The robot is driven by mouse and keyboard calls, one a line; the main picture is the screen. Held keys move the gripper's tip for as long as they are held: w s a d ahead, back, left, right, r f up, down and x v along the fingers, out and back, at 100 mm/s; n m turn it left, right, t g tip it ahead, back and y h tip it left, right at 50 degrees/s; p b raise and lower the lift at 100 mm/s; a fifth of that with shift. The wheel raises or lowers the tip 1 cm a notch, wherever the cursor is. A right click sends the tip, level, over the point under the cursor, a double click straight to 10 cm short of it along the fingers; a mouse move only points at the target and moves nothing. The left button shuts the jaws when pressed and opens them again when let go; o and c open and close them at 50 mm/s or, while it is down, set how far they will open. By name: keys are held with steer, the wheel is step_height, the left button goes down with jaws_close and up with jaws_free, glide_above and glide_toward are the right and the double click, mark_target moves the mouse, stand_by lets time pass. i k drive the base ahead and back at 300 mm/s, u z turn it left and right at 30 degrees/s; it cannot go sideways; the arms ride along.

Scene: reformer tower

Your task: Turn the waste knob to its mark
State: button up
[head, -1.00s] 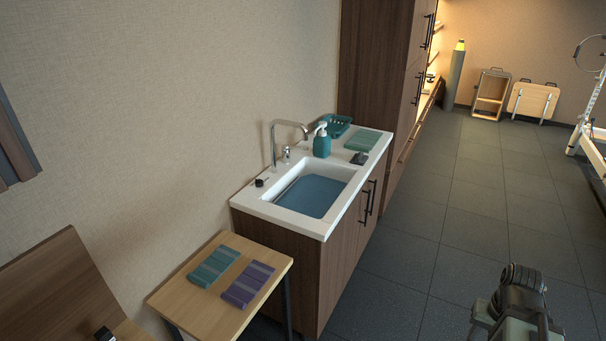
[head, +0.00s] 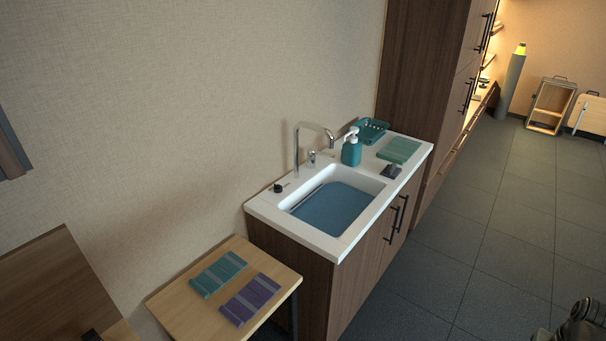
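The waste knob (head: 278,188) looks like a small black knob on the white counter, at the back left corner of the sink. A small dark line shows beside it; I cannot make out its mark clearly at this size. The sink basin (head: 335,209) holds blue-looking water. A chrome faucet (head: 297,150) stands behind the basin. Part of my arm shows at the bottom right corner, well away from the knob; my gripper's fingers are not in view.
A teal soap bottle (head: 351,150), a dark small object (head: 391,171), a folded green cloth (head: 399,150) and a teal basket (head: 371,130) stand on the counter. A wooden side table (head: 178,306) with folded cloths stands left of the cabinet. Floor (head: 460,265) at right is clear.

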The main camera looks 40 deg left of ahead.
mark_target(278, 188)
steer(key=z, duration=0.1)
steer(key=i, duration=1)
steer(key=u, duration=3.05)
steer(key=i, duration=1.05)
